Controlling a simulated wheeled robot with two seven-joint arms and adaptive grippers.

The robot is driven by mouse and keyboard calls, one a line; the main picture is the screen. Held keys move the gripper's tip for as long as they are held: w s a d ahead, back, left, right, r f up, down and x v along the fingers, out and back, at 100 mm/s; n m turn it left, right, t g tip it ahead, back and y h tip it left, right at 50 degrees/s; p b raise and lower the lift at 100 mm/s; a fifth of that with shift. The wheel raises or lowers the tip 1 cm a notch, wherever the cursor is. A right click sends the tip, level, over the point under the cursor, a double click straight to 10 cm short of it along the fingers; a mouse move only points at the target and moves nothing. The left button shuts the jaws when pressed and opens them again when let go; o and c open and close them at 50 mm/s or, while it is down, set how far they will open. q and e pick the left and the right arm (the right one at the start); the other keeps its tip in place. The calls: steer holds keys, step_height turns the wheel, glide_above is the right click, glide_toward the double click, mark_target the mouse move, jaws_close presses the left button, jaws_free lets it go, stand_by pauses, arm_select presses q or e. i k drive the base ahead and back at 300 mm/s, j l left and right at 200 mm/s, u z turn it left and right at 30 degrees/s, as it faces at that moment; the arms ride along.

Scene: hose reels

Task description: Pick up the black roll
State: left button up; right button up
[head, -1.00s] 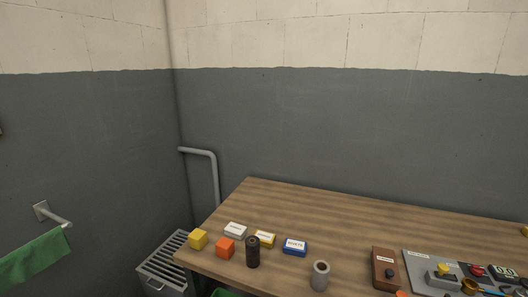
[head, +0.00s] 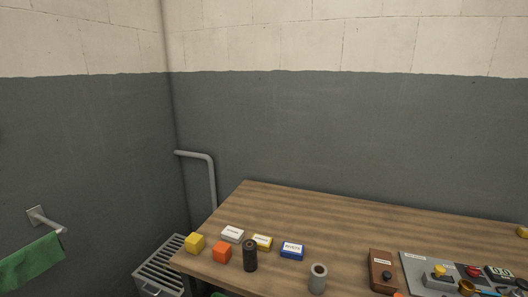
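The black roll (head: 250,256) stands upright on the wooden table (head: 330,225), near its front left part. An orange cube (head: 222,252) is just to its left, and a small yellow box (head: 262,242) lies behind it. A grey roll (head: 318,278) stands to its right, nearer the front edge. Neither of my grippers shows in the head view.
A yellow cube (head: 195,243), a white box (head: 232,234) and a blue box (head: 292,250) sit near the roll. A brown box (head: 381,271) and a grey control panel (head: 425,268) are at the right. The table's back is clear. A slatted metal unit (head: 157,263) stands left of the table.

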mark_target(249, 246)
steer(key=k+u, duration=0.2)
steer(key=u, duration=0.2)
steer(key=k+u, duration=0.2)
steer(key=u, duration=0.25)
